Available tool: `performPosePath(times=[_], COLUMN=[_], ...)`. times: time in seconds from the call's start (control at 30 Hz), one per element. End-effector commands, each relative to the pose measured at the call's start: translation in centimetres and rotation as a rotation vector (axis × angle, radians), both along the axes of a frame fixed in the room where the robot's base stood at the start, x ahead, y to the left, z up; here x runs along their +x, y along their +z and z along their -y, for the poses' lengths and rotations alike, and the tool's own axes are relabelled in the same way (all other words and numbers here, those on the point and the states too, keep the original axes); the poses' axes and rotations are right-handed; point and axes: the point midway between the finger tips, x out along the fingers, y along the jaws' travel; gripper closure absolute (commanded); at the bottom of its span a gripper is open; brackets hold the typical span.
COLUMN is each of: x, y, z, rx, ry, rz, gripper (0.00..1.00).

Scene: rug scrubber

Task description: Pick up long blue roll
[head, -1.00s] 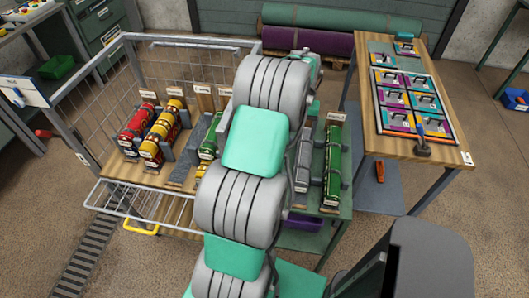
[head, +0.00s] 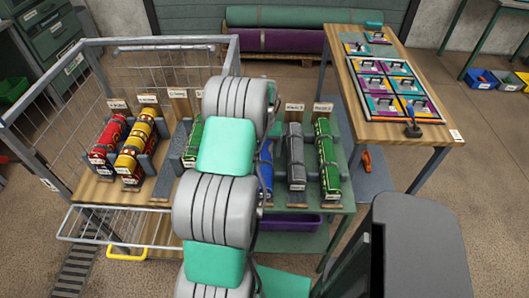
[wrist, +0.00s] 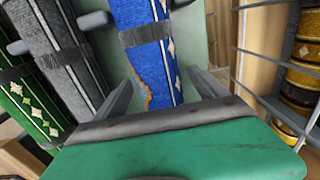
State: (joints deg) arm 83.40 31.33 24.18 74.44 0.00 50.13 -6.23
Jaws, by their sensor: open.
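The long blue roll (head: 266,168) shows only as a strip in the head view, mostly hidden behind my arm. It lies in a rack beside a grey roll (head: 295,157). In the wrist view the blue roll (wrist: 149,55) is close, with a dark strap, pale diamond marks and a frayed orange edge at its near end. My gripper (wrist: 161,80) is open and empty. Its two fingers appear on either side of the roll's near end, apart from each other. I cannot tell how high they are above it. The gripper is hidden in the head view.
A green roll (head: 327,158) lies right of the grey one. A wooden table (head: 400,133) with coloured panels stands at the right. Grey supports flank the rolls.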

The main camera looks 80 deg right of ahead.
Motion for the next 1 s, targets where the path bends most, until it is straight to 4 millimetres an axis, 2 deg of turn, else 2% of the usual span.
performPosePath(times=[0.1,0.3,1.0], x=[-0.08,-0.17,-0.16], y=[-1.1,-1.21,-1.17], z=[0.02,0.06,0.05], rx=[0.0,-0.001,-0.001], ry=[-0.002,-0.003,-0.003], rz=[0.0,0.0,0.0], gripper=[0.18,0.18,0.75])
